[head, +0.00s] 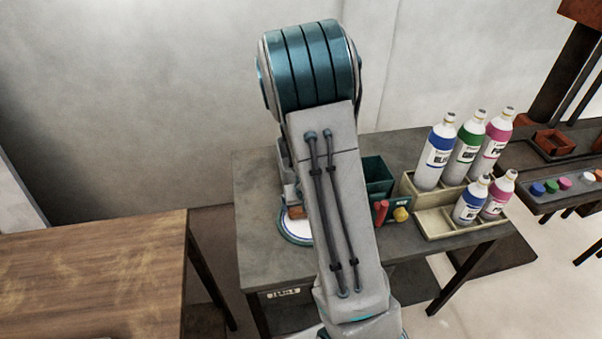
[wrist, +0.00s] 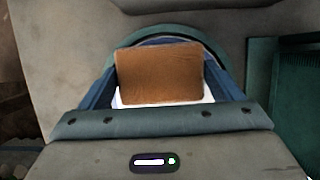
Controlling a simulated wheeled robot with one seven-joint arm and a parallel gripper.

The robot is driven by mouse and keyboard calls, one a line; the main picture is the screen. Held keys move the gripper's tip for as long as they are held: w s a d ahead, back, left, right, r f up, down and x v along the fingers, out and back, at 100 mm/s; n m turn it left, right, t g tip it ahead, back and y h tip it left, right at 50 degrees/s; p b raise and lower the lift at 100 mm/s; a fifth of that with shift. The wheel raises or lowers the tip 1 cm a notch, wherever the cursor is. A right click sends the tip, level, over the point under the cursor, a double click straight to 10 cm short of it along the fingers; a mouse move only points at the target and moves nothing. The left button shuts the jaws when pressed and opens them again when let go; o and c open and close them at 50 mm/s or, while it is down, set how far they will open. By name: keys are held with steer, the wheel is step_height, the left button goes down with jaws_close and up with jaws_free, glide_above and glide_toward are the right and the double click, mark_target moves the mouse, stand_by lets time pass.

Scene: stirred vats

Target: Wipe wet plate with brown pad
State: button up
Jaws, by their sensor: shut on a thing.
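The brown pad (wrist: 160,75) is a flat block between the two blue fingers of my gripper (wrist: 158,78), which is shut on it. In the wrist view the white plate (wrist: 122,100) shows just below and around the pad, with a teal rim behind. In the head view the plate (head: 297,237), white with a blue-green rim, lies on the grey table, and the pad (head: 296,212) is a small brown patch over it. My arm hides much of the plate and gripper there. I cannot tell whether pad and plate touch, nor see any wetness.
On the grey table (head: 262,185), right of my arm, stand a dark green bin (head: 377,172), a panel with red and yellow parts (head: 392,210), and a cream rack (head: 434,222) with several bottles. A wooden table (head: 95,265) is at left, across a gap.

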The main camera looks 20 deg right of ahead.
steer(key=shift+w+d+r, duration=0.1)
steer(key=shift+w+r, duration=0.05)
steer(key=shift+w, duration=0.3)
steer(key=shift+w+r+p, duration=0.2)
steer(key=shift+w+p, duration=0.1)
steer(key=shift+p, duration=0.15)
step_height(320, 180, up, 3)
steer(key=shift+s+r+p, duration=0.15)
steer(key=shift+p, duration=1)
step_height(320, 180, up, 4)
steer(key=p, duration=0.4)
steer(key=shift+r, duration=0.1)
